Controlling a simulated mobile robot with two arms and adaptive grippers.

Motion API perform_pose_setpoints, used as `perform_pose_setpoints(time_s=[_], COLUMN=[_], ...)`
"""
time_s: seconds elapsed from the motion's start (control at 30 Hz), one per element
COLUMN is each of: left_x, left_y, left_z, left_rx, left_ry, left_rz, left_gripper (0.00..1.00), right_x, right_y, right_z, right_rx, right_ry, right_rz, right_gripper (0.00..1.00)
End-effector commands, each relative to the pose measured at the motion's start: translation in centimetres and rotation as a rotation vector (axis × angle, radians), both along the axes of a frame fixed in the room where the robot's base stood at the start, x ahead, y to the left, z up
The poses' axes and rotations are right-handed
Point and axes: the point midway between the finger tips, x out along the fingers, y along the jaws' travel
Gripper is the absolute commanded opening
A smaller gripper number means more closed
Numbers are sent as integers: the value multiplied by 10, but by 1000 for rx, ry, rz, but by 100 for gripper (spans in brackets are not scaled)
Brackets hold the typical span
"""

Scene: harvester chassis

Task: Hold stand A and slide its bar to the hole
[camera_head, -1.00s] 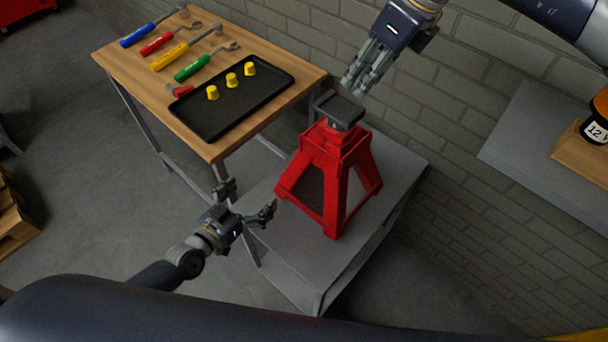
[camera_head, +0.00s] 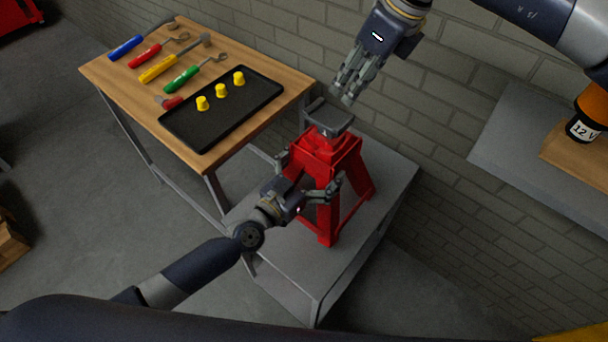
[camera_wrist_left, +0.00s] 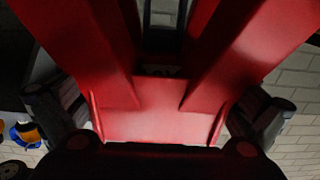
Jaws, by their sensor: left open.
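Stand A is a red jack stand (camera_head: 352,160) with splayed legs and a grey saddle on top (camera_head: 328,117). It stands upright on the grey low platform. My left gripper (camera_head: 309,172) is open, with its fingers to either side of the stand's upper body. In the left wrist view the red stand (camera_wrist_left: 160,110) fills the middle, between a dark finger at each side. Whether the fingers touch it I cannot tell. My right gripper (camera_head: 347,98) hangs just above and right of the saddle, its fingers close together. The bar and the hole cannot be made out.
The grey platform (camera_head: 290,275) has free room in front of the stand. A wooden table (camera_head: 112,90) at left holds hand tools and a black tray (camera_head: 213,137) with yellow caps. A brick wall (camera_head: 470,190) is behind. An orange-black object (camera_head: 588,115) sits on a shelf at right.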

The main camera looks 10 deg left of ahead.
Motion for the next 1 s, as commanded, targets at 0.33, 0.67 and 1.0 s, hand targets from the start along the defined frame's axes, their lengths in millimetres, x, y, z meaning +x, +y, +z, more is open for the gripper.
perform_pose_setpoints(time_s=[0.33, 0.67, 1.0], left_x=[26, 26, 26], left_y=[-17, -17, -17], left_z=[0, 0, 0], left_rx=[0, 0, 1], left_ry=[0, 0, 1], left_rz=[0, 0, 1], left_gripper=[100, 84, 17], right_x=[0, 0, 0], right_y=[0, 0, 0], right_z=[0, 0, 0], right_rx=[0, 0, 0], right_ry=[0, 0, 0], right_rz=[0, 0, 1], right_gripper=[33, 33, 42])
